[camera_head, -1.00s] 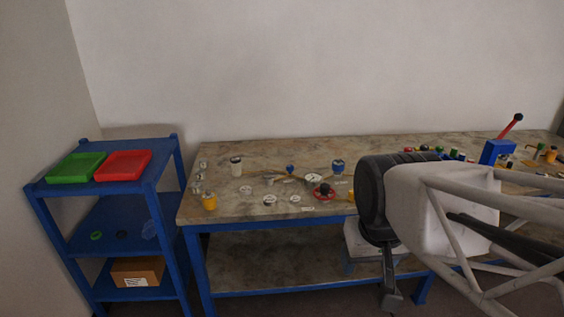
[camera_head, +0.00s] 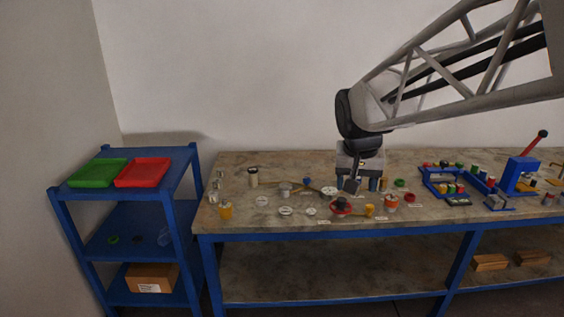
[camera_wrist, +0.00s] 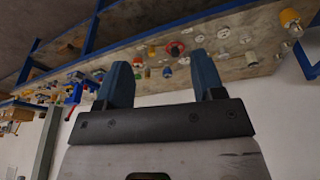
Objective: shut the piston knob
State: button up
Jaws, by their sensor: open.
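My gripper (camera_head: 353,186) hangs over the workbench, just above and behind a red round part with a dark knob (camera_head: 341,206). I cannot tell for sure whether this is the piston knob. In the wrist view the two blue fingers of my gripper (camera_wrist: 160,62) stand apart with nothing between them. That view is upside down, and the red round part (camera_wrist: 175,48) appears beyond the fingertips, apart from them. The small vessels behind my gripper are partly hidden by it.
The workbench (camera_head: 240,222) carries white discs, an orange-yellow cup (camera_head: 225,212), a yellow part (camera_head: 369,211) and an orange-and-white vessel (camera_head: 391,201). A blue fixture with a red lever (camera_head: 528,165) stands at the right. A blue shelf with green (camera_head: 98,173) and red (camera_head: 143,173) trays stands left.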

jog(key=w+m, duration=0.1)
jog(key=w, duration=1.4)
jog(key=m+h, duration=0.2)
jog(key=m, duration=0.3)
send_over(307, 179)
jog(key=s+a, duration=0.2)
notch_tip(307, 179, down, 27)
jog(key=shift+w+a+f+t, duration=0.1)
jog(key=shift+a+f+t, duration=0.05)
jog(key=shift+f+t, duration=0.15)
jog(key=shift+x, duration=3.85)
